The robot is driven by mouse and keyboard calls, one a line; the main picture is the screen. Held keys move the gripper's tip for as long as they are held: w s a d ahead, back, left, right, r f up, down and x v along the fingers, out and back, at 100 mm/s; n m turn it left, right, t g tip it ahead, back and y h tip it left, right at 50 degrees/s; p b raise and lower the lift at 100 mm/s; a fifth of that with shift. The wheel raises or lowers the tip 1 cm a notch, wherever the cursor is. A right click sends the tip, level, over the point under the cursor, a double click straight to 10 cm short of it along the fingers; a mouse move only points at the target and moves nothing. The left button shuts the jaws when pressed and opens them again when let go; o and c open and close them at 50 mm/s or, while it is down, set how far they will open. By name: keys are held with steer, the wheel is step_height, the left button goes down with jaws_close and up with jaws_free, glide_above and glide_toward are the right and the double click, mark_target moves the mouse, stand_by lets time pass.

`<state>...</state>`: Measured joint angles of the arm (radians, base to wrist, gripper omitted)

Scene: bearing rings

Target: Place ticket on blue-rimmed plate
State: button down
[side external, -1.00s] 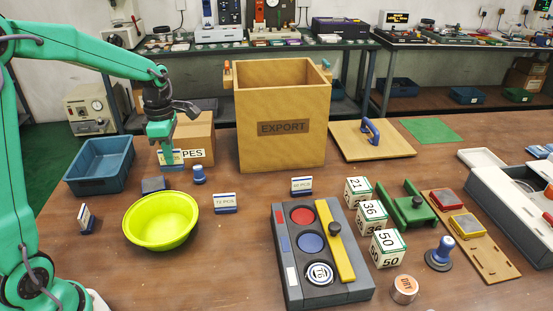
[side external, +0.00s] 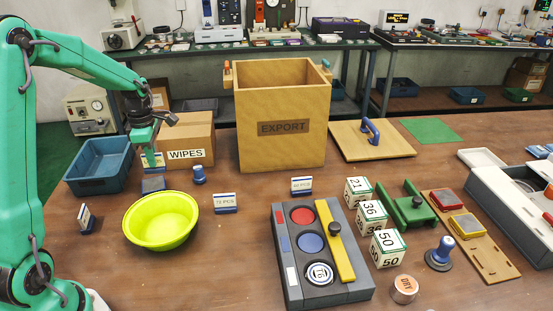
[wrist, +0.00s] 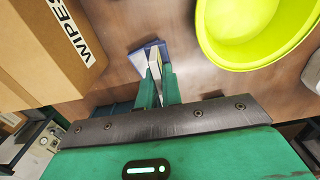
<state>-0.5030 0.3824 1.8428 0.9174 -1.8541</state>
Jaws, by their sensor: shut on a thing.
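My gripper (side external: 150,152) is shut on a pale ticket (side external: 153,162) with a blue lower edge, in front of the blue bin. In the wrist view my gripper (wrist: 156,88) has its green fingers closed on the ticket (wrist: 154,66), seen edge-on. A small blue block (side external: 153,184) stands on the table just below the ticket in the side view. I cannot make out a clear blue-rimmed plate. A white disc with a dark bluish ring (side external: 320,273) lies in a round well of the dark grey tray (side external: 292,293). Similar tickets (side external: 225,203) (side external: 302,185) stand on the table.
A lime bowl (side external: 160,220) is right of and nearer than the gripper. The WIPES carton (side external: 190,135) is close behind on the right, the blue bin (side external: 98,165) on the left. The wooden EXPORT box (side external: 282,145) stands beyond.

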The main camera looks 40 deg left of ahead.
steer(key=a+f, duration=0.1)
steer(key=a, duration=0.1)
steer(key=a+f, duration=0.1)
steer(key=a, duration=0.1)
steer(key=shift+f, duration=0.15)
steer(key=shift+f, duration=0.1)
steer(key=shift+d+f, duration=0.1)
steer(key=shift+f, duration=1.8)
steer(key=shift+f, duration=0.15)
steer(key=c, duration=1.6)
jaws_free()
steer(key=shift+o, duration=0.2)
